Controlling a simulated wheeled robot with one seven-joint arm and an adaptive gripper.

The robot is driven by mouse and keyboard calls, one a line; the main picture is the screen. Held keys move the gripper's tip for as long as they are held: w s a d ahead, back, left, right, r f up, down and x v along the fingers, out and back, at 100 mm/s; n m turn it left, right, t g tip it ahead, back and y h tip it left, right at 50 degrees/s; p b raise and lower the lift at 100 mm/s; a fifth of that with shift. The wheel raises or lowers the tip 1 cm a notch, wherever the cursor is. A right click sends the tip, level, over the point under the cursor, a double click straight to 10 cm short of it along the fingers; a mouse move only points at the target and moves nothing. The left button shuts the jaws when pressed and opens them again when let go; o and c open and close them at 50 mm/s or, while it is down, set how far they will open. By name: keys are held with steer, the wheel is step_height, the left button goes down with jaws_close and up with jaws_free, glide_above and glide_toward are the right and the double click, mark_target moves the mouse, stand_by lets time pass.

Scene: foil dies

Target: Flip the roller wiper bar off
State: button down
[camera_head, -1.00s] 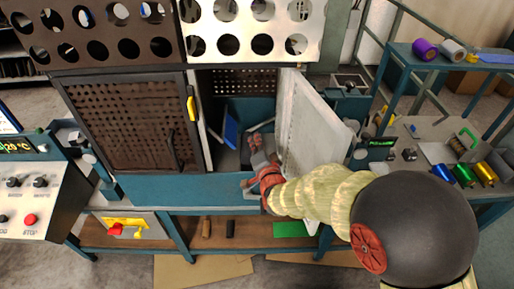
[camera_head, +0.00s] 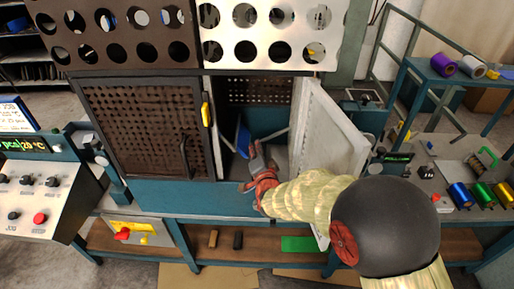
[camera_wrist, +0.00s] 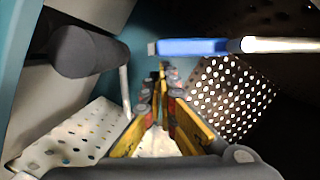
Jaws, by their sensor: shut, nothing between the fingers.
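The roller wiper bar appears to be the blue lever with a pale rod, inside the open cabinet bay (camera_head: 243,138). In the wrist view the blue lever (camera_wrist: 192,47) lies across the upper middle, and its pale rod (camera_wrist: 280,45) runs to the right edge. My gripper (camera_head: 256,150) is at the mouth of the bay, just right of and below the blue lever. In the wrist view my gripper (camera_wrist: 161,72) is shut and empty, its fingertips just below the lever. I cannot tell whether they touch it. Part of the bay is hidden by my arm.
Perforated plates (camera_wrist: 232,97) lie right and lower left. The open white door (camera_head: 328,130) is close to my arm's right. A closed mesh door (camera_head: 145,130) is left of the bay.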

mark_target(248, 154)
steer(key=shift+a+f+b, duration=0.25)
steer(key=shift+f+b, duration=0.3)
steer(key=shift+b, duration=0.4)
steer(key=shift+a+f+b, duration=0.45)
steer(key=shift+f+b, duration=0.25)
steer(key=shift+b, duration=0.45)
steer(key=shift+a+f+b, duration=0.55)
steer(key=shift+a+b, duration=0.35)
steer(key=shift+b, duration=0.5)
steer(key=shift+w, duration=0.1)
